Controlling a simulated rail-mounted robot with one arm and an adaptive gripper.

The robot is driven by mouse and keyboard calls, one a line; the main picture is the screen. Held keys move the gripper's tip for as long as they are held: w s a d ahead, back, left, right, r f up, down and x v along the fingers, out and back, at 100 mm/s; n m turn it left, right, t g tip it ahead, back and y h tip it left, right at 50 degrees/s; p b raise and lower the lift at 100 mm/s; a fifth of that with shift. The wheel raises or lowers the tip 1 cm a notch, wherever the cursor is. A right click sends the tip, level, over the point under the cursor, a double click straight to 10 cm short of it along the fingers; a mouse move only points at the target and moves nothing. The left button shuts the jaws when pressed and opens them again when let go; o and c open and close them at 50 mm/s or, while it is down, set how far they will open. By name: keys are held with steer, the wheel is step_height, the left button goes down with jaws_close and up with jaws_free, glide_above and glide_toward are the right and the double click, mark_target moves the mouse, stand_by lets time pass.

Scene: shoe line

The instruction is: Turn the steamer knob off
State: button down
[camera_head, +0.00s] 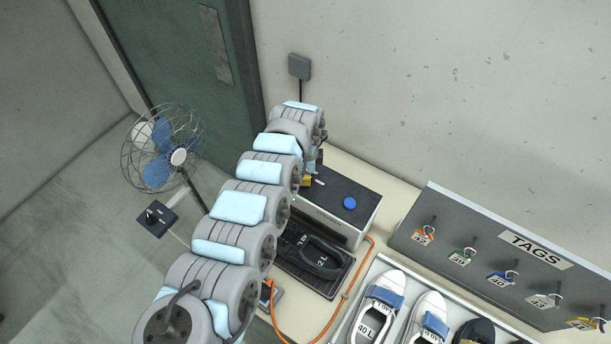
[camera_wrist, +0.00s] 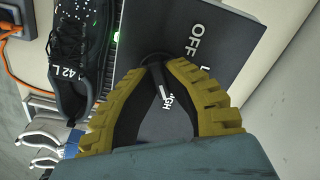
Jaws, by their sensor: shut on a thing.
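The steamer is a light box with a dark top (camera_head: 335,188) and a blue button (camera_head: 350,203), in the middle of the head view. In the wrist view its dark panel (camera_wrist: 222,28) shows the word OFF, part of a label starting with L, and part of HIGH. A small black knob (camera_wrist: 155,60) with a pale pointer mark sits between my yellow ridged fingertips. My gripper (camera_wrist: 158,66) is shut on the knob, over the panel. In the head view my gripper (camera_head: 308,181) is at the steamer's left end, and the arm hides the knob there.
A dark shoe (camera_head: 322,256) lies on a black tray (camera_head: 290,269) before the steamer. An orange cable (camera_head: 350,282) runs beside it. Other shoes (camera_head: 383,298) and a TAGS board (camera_head: 500,262) stand to the right. A fan (camera_head: 163,150) stands at left.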

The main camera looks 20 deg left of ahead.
steer(key=n+p, duration=0.2)
steer(key=shift+r+n, duration=0.15)
steer(key=shift+n, duration=0.25)
steer(key=n+p, duration=0.2)
steer(key=n, duration=0.1)
steer(key=shift+n, duration=0.4)
steer(key=n+p, duration=0.2)
steer(key=n, duration=0.3)
steer(key=shift+p, duration=0.3)
steer(key=n, duration=0.4)
steer(key=shift+d+f+n+b, duration=0.1)
steer(key=shift+f+n+b, duration=0.15)
steer(key=shift+n+b, duration=0.15)
steer(key=n+b, duration=0.2)
steer(key=n, duration=0.1)
steer(key=shift+f+n, duration=0.1)
steer(key=shift+n, duration=0.2)
steer(key=shift+n+b, duration=1.15)
steer(key=shift+n, duration=0.55)
